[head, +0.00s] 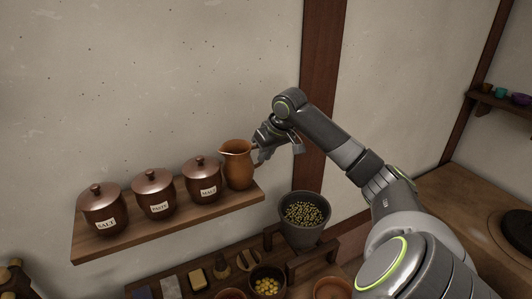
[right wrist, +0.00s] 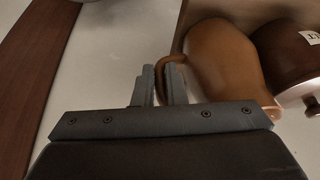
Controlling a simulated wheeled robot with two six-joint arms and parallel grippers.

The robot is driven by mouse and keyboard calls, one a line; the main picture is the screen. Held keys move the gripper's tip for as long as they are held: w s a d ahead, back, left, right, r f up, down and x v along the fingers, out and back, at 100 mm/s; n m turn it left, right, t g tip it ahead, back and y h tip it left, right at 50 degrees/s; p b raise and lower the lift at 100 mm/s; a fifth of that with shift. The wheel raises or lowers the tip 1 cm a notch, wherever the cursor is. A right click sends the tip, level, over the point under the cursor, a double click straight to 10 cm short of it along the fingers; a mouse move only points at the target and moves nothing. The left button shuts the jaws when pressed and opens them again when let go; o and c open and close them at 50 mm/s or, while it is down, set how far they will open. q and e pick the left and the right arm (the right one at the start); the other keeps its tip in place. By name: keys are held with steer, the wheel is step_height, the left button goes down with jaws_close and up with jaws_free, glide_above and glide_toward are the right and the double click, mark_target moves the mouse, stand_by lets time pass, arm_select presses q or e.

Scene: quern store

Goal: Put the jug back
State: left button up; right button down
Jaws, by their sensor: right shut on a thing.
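The brown clay jug (head: 237,165) is upright at the right end of the wall shelf (head: 190,217), beside the lidded pots. Its base looks to be at the shelf board; I cannot tell whether it rests fully on it. My right gripper (head: 262,155) reaches in from the right and is shut on the jug's handle. In the right wrist view the jug (right wrist: 222,60) shows large, with its handle between the fingers of my right gripper (right wrist: 162,86). My left gripper is not in view.
Lidded brown pots labelled SALT (head: 101,207), a second pot (head: 153,192) and a third pot (head: 201,178) fill the shelf left of the jug. Below stands a dark pot of grains (head: 304,216) near a lower rack with small bowls. A wooden post (head: 322,90) runs behind my right arm.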

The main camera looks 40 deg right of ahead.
steer(key=c, duration=1.5)
jaws_free()
steer(key=shift+f, duration=0.1)
steer(key=b+v, duration=0.5)
steer(key=v, duration=0.7)
